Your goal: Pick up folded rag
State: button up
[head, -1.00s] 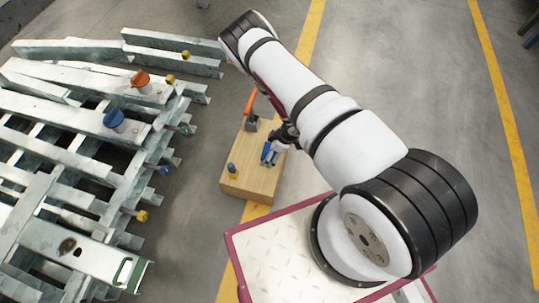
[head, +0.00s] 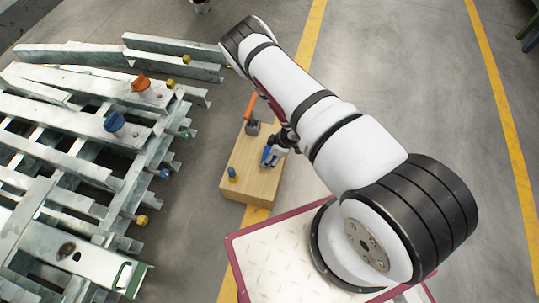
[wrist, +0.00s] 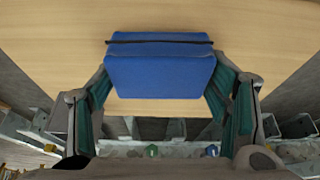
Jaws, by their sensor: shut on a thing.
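The folded rag is a blue block-like bundle with a dark band across it. It fills the upper middle of the wrist view (wrist: 160,75). My gripper (wrist: 162,88) has its two teal-padded fingers on the rag's left and right sides, shut on it. In the head view my gripper (head: 275,152) is over the right side of a wooden block-shaped stand (head: 248,188), with a bit of blue rag (head: 265,155) showing beside it. My fingers partly hide the rag there. I cannot tell whether the rag touches the wood.
An orange-handled tool (head: 251,108) stands at the stand's far end, and a small blue-and-yellow piece (head: 232,173) at its near left corner. A grey metal frame (head: 60,150) with coloured knobs fills the left. Open floor (head: 420,110) lies right of my arm.

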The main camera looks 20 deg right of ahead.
aim_at(266, 154)
jog(key=shift+r, duration=0.55)
notch_tip(266, 154, up, 2)
jog(key=shift+r+p, duration=0.1)
jog(key=shift+p, duration=0.75)
jog(key=s+r+p, duration=0.1)
jog(key=s+p, duration=0.4)
jog(key=s, duration=1.1)
jog(key=shift+r, duration=0.1)
